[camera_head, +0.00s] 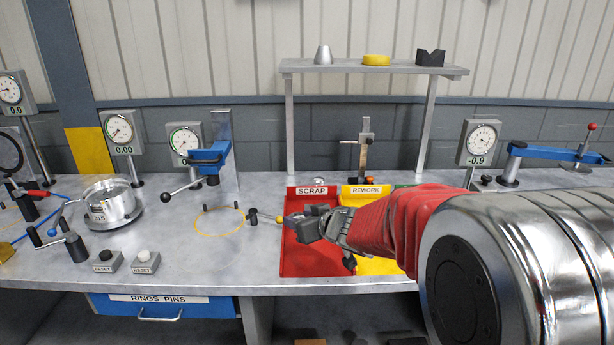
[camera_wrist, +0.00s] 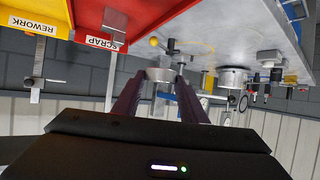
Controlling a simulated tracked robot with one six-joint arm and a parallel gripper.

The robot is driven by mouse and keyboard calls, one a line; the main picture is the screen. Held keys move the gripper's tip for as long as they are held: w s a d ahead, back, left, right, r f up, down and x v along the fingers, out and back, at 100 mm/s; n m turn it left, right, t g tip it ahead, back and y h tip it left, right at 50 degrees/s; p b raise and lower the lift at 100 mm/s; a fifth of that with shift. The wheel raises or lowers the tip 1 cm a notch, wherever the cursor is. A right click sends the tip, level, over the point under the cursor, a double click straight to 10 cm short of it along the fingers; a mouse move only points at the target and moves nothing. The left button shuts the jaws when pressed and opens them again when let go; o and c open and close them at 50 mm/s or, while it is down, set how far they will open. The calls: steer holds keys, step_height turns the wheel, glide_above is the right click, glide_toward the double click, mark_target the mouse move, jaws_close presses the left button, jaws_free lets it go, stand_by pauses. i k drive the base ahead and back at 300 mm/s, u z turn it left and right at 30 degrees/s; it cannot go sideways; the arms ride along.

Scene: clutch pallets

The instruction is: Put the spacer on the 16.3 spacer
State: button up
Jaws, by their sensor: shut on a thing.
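My gripper (camera_head: 292,222) reaches left over the red scrap bin. In the wrist view its two dark fingers (camera_wrist: 160,82) close on a small grey ring-like piece, which looks like the spacer (camera_wrist: 160,74). In the head view I cannot make the held piece out clearly behind the fingers. A silver cylinder (camera_head: 111,207) stands on a round base at the left, with a label too small to read for certain. It also shows in the wrist view (camera_wrist: 234,76). I cannot tell which thing is the 16.3 spacer.
A lever with a yellow knob (camera_head: 279,219) lies just left of my fingertips. A yellow circle (camera_head: 220,234) with dark pins is on the bench. A blue clamp (camera_head: 209,157) and dial gauges (camera_head: 186,139) stand behind. The red scrap bin (camera_head: 303,262) and yellow rework bin (camera_head: 375,267) lie below my arm.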

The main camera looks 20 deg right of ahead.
mark_target(319, 179)
steer(key=i, duration=0.95)
steer(key=z, duration=0.05)
